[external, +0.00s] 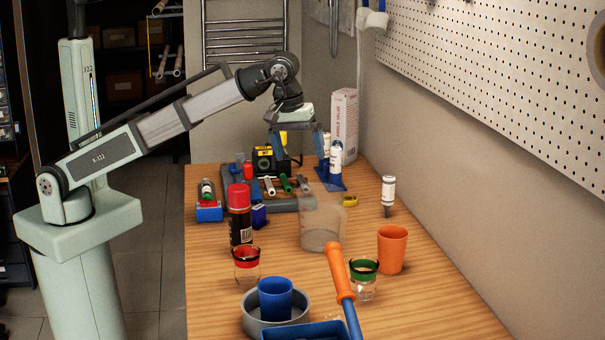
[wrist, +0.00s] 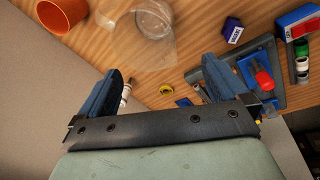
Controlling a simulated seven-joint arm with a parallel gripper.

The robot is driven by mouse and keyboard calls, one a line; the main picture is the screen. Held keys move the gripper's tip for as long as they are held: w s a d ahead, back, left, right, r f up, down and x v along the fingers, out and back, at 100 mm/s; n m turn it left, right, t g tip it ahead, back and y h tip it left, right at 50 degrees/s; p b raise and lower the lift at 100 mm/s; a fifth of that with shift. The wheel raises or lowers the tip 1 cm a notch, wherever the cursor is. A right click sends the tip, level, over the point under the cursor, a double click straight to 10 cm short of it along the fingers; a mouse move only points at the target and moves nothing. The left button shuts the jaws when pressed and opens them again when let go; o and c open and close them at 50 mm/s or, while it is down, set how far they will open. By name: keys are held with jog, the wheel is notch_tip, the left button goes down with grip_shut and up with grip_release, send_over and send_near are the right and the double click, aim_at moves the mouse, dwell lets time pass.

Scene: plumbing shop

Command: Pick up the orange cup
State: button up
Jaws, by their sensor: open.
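The orange cup (external: 392,249) stands upright on the wooden table, toward the right edge near the wall. It also shows in the wrist view (wrist: 62,14) at the top left, cut off by the frame edge. My gripper (external: 298,155) is open and empty, raised above the far part of the table. It is well away from the cup, behind and to its left in the external view. Its two blue fingers are spread apart in the wrist view (wrist: 163,66).
A green-rimmed glass jar (external: 363,284) stands just left of the cup, with an orange-handled tool (external: 340,275) in front. A clear container (external: 322,225) stands between gripper and cup. The pegboard wall (external: 500,80) bounds the right side.

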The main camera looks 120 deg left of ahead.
jog(key=w+a+n+t+h, duration=0.1)
jog(key=w+a+n+h, duration=0.15)
jog(key=w, duration=0.85)
jog(key=w+a+n+t+h, duration=0.1)
jog(key=w+a+n+h, duration=0.2)
jog(key=w, duration=0.8)
send_near(395, 264)
jog(key=shift+n+y, duration=0.25)
jog(key=shift+y, duration=0.1)
jog(key=x, duration=0.4)
jog(key=shift+d+f, duration=0.2)
jog(key=shift+f, duration=0.1)
jog(key=shift+c, duration=0.2)
jog(key=c, duration=0.9)
